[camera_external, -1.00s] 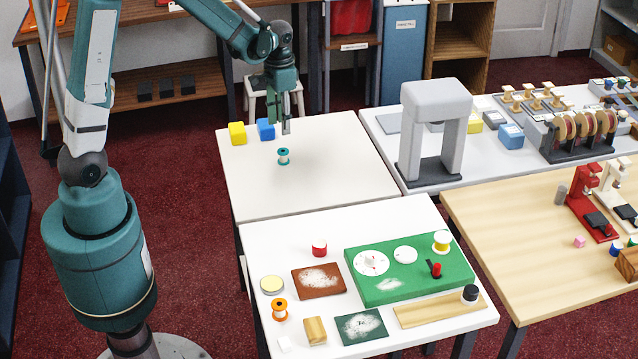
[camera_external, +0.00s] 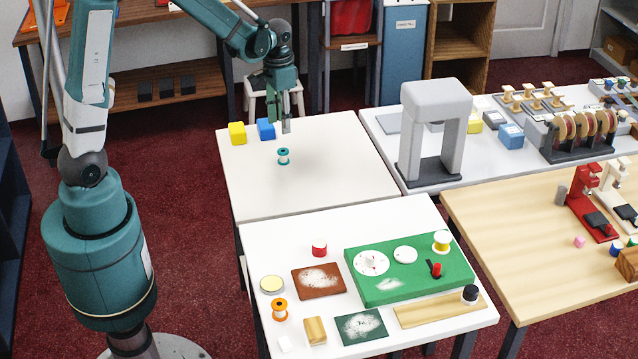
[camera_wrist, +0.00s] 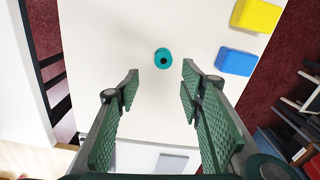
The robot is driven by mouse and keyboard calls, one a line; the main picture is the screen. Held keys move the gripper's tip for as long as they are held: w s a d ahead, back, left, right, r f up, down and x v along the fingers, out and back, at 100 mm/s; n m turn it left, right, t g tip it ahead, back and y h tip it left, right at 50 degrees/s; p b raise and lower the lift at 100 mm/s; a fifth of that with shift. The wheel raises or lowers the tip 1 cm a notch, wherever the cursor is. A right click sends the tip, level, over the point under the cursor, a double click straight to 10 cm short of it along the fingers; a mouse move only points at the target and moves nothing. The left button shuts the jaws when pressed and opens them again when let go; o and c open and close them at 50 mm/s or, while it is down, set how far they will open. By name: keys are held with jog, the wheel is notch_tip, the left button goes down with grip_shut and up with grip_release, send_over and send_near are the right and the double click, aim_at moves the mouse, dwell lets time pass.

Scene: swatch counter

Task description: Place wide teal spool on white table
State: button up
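The teal spool (camera_external: 283,156) stands upright on the white table (camera_external: 330,180), with pale thread or core showing at its middle. In the wrist view the teal spool (camera_wrist: 163,58) shows from above with a dark hole in its centre, just beyond the fingertips. My gripper (camera_external: 286,128) is above the table, a little above and behind the spool in the external view. In the wrist view my gripper (camera_wrist: 160,72) has its two green fingers wide apart with nothing between them. The spool is clear of the fingers.
A yellow block (camera_external: 237,133) and a blue block (camera_external: 266,129) sit near the table's back left edge. A grey arch (camera_external: 435,130) stands on the neighbouring table to the right. A nearer white table holds a green board (camera_external: 410,285) and an orange spool (camera_external: 279,309).

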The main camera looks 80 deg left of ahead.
jog(key=s+d+r+t, duration=0.2)
jog(key=s+d+r, duration=0.3)
jog(key=d, duration=0.3)
jog(key=s+d+r+m+t, duration=0.1)
jog(key=s+d+r+t, duration=0.1)
jog(key=s+d+r, duration=0.4)
jog(key=s+d+r+t, duration=0.3)
jog(key=s+d+r, duration=0.3)
jog(key=d, duration=0.6)
jog(key=shift+s+r+m, duration=0.25)
jog(key=shift+r+m, duration=0.15)
jog(key=shift+r, duration=0.4)
jog(key=shift+o, duration=0.5)
jog(key=n+g+y+b, duration=0.2)
jog(key=n+g+y, duration=0.3)
jog(key=n, duration=1.1)
send_over(283, 152)
jog(key=d, duration=0.2)
notch_tip(283, 152, down, 24)
jog(key=g, duration=0.1)
jog(key=shift+s+f+h, duration=0.15)
jog(key=shift+s+h, duration=0.05)
jog(key=shift+h, duration=0.1)
